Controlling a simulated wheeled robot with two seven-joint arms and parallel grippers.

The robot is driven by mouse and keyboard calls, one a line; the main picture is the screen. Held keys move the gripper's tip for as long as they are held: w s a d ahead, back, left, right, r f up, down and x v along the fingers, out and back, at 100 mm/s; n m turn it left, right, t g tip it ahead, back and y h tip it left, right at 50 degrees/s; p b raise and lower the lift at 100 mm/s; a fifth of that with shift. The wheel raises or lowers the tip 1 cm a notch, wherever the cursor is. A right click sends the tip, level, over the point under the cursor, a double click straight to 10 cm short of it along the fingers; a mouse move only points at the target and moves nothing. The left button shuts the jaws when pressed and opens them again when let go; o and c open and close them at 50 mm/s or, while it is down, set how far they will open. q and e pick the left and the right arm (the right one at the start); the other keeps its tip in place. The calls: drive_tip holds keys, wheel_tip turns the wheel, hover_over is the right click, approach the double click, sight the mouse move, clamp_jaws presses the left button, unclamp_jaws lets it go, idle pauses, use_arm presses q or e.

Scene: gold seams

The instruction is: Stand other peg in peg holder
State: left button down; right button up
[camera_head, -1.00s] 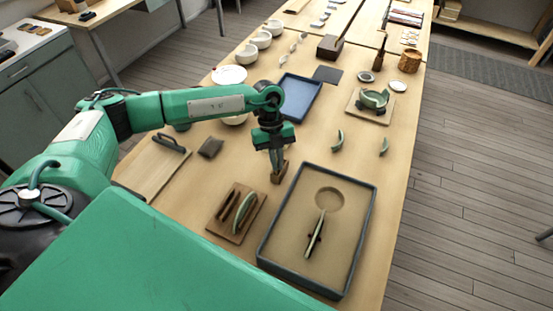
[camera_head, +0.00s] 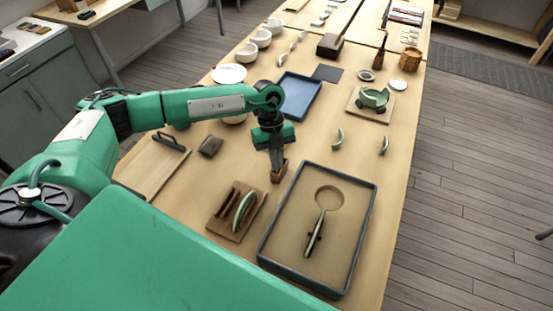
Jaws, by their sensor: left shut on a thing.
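A small brown wooden block (camera_head: 279,173), which looks like the peg holder, stands on the table just left of the large tray's far corner. My left gripper (camera_head: 277,158) points down directly at this block, with its fingertips at the block's top. It is shut on a thin thing, likely the peg, which the fingers mostly hide. I cannot tell whether the peg is inside the holder or just over it. No other peg can be made out clearly. My right gripper is not in view.
A grey-rimmed tray (camera_head: 371,216) with a sand-coloured bed holds a spoon-like piece (camera_head: 316,236). A wooden rack (camera_head: 222,230) with a curved green shard stands left of it. A blue tray (camera_head: 316,90) lies behind the gripper. Green shards (camera_head: 338,139) lie to the right.

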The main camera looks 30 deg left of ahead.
use_arm(q)
drive_tip(key=shift+f, duration=0.1)
drive_tip(key=c, duration=1)
unclamp_jaws()
drive_tip(key=shift+c, duration=0.2)
drive_tip(key=shift+r+p, duration=2.2)
drive_tip(key=shift+r, duration=0.85)
drive_tip(key=shift+f, duration=0.1)
